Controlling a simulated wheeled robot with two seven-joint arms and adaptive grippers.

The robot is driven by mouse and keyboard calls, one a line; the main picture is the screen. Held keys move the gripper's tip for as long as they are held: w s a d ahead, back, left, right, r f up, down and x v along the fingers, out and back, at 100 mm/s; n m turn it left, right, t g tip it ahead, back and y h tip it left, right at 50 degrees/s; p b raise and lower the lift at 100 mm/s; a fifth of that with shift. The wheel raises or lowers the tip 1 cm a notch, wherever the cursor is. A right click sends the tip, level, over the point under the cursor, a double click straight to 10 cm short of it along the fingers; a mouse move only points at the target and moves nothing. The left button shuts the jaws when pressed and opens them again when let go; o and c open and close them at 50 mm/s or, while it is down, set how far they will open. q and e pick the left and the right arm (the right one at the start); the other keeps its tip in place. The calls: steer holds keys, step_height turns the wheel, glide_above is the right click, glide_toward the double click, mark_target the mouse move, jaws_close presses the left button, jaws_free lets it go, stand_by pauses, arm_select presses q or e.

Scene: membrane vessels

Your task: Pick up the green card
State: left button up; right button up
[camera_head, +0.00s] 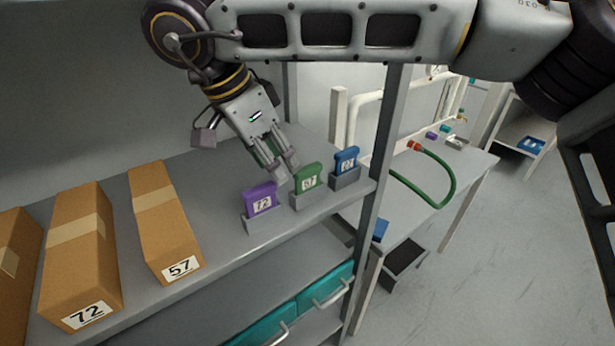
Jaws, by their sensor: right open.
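A small gap seems to separate the fingertips from the card, though the depth is hard to tell. My left gripper does not show.
Cardboard boxes labelled 57 (163,223) and 72 (82,262) stand on the shelf (215,222) at left. A grey shelf post (384,140) rises right of the cards. Teal drawers (325,287) sit below. A table with a green hose (447,190) stands at right.

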mark_target(306, 168)
steer(key=shift+w+d+p, duration=0.3)
steer(key=shift+w+d, duration=0.35)
steer(key=shift+d, duration=0.3)
steer(key=shift+w+d+p, duration=0.25)
steer(key=shift+w+d, duration=0.4)
steer(key=shift+d, duration=0.25)
steer(key=shift+f, duration=0.1)
steer(key=shift+p+x, duration=0.55)
steer(key=shift+x, duration=1.85)
jaws_close()
